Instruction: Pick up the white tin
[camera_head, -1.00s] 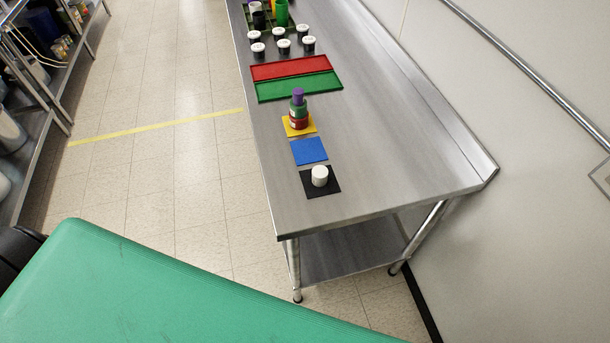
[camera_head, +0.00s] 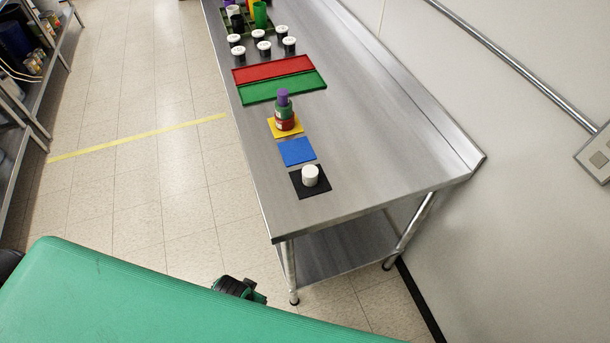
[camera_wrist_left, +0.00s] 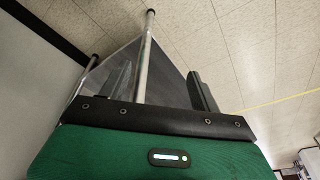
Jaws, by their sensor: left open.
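The white tin (camera_head: 310,175) is a small white cylinder standing upright on a black square mat (camera_head: 322,190) near the close end of the steel table. My left gripper (camera_wrist_left: 160,90) is open in the left wrist view, its dark fingers apart with nothing visible between them. That view looks toward the floor, a table leg and the lower shelf; the tin does not show there. In the head view a dark part of my arm (camera_head: 240,289) shows past my green body, low and left of the table and apart from the tin. My right gripper is not in view.
Behind the tin on the steel table (camera_head: 390,150) lie a blue mat (camera_head: 297,151) and a yellow mat (camera_head: 274,131) bearing a stack of tins (camera_head: 285,116). Farther are red and green trays (camera_head: 285,89) and several white-lidded jars. The table's right side is bare.

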